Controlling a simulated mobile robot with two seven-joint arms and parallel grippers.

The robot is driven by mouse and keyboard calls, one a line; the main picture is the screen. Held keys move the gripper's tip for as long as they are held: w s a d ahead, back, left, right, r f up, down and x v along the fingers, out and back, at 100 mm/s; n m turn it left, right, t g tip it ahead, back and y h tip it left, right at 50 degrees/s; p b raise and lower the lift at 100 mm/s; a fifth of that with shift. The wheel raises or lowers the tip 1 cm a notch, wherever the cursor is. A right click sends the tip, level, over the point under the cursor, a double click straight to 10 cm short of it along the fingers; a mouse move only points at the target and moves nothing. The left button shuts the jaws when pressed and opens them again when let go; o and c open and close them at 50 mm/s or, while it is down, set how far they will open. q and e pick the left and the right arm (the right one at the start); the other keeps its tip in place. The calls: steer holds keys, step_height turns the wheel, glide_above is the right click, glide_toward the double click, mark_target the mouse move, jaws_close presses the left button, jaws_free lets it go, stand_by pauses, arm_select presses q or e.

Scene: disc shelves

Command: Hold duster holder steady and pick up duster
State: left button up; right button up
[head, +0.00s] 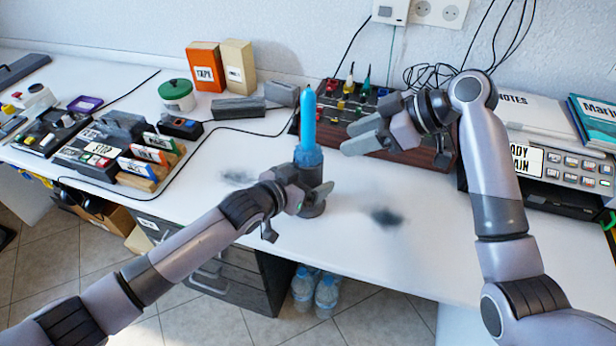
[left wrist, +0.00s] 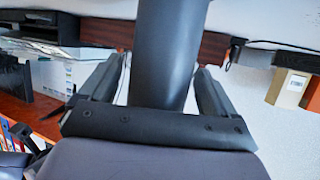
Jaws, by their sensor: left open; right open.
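The blue duster (head: 308,125) stands upright in its dark holder (head: 313,208) on the white desk. My left gripper (head: 314,193) is open at the holder, low above the desk. In the left wrist view the dark holder (left wrist: 168,60) rises between the two open fingers (left wrist: 165,95), with a gap visible on each side. The holder's lower part is partly hidden by the gripper in the head view. My right gripper (head: 358,137) is open and empty, to the right of the duster, its fingers pointing left towards it.
A reddish-brown box with coloured plugs (head: 345,105) stands behind, close to my right gripper. A printer (head: 565,165) is at the right. Disc racks (head: 150,165) and a green-lidded pot (head: 177,95) are at the left. The desk in front of the printer is clear.

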arm_select(q)
steer(key=shift+w+d+f, duration=0.1)
steer(key=shift+w+d, duration=0.05)
steer(key=shift+w, duration=0.05)
steer(key=c, duration=1.1)
